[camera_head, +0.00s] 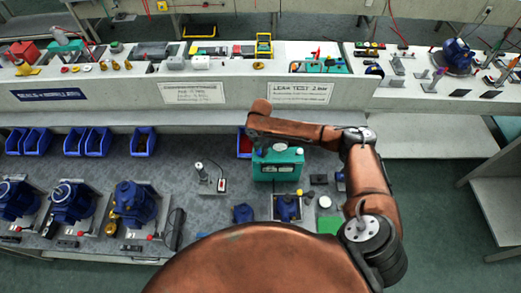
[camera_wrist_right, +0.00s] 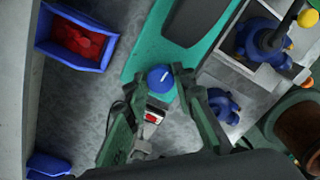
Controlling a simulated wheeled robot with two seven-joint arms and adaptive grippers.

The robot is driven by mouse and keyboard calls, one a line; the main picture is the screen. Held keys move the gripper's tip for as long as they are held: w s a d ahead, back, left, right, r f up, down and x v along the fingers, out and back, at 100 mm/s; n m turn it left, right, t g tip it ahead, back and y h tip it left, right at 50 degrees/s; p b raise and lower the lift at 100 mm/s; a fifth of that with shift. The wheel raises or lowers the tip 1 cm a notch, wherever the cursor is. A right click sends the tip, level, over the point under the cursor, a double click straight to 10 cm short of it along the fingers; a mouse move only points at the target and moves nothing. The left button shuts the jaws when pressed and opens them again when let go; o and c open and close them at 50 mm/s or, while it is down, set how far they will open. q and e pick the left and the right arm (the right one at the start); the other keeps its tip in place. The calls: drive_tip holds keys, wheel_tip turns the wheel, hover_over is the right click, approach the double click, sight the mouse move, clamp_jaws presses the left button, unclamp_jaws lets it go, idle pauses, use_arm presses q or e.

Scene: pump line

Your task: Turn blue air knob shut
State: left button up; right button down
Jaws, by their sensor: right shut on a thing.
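The blue air knob (camera_wrist_right: 161,77) has a white line on its top and sits at the edge of a teal test box in the wrist view. The teal box (camera_head: 285,172) stands on the grey bench in the head view. My right gripper (camera_wrist_right: 163,79) is shut on the knob, with one fingertip on each side of it. In the head view my right gripper (camera_head: 259,147) is small and partly hidden under my wrist, at the upper left of the box. The knob cannot be made out clearly there. My left gripper is in neither view.
A blue bin with red parts (camera_wrist_right: 75,38) lies left of the box in the wrist view. A blue pump (camera_head: 287,208) stands in front of the box, and a grey device with a red switch (camera_head: 221,185) stands to its left. Larger blue pumps (camera_head: 135,203) fill the bench's left.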

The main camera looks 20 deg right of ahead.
drive_tip(key=shift+s+r+m+p, duration=0.1)
drive_tip(key=shift+r+m+p, duration=0.05)
drive_tip(key=shift+m+p, duration=0.4)
drive_tip(key=m+p, duration=0.6)
drive_tip(key=shift+p, duration=0.35)
drive_tip(key=m+p, duration=0.2)
drive_tip(key=shift+s+a+m, duration=0.1)
drive_tip(key=shift+m, duration=0.25)
drive_tip(key=m+p, duration=0.2)
drive_tip(key=m, duration=0.1)
drive_tip(key=shift+m+p, duration=0.4)
drive_tip(key=shift+m, duration=2)
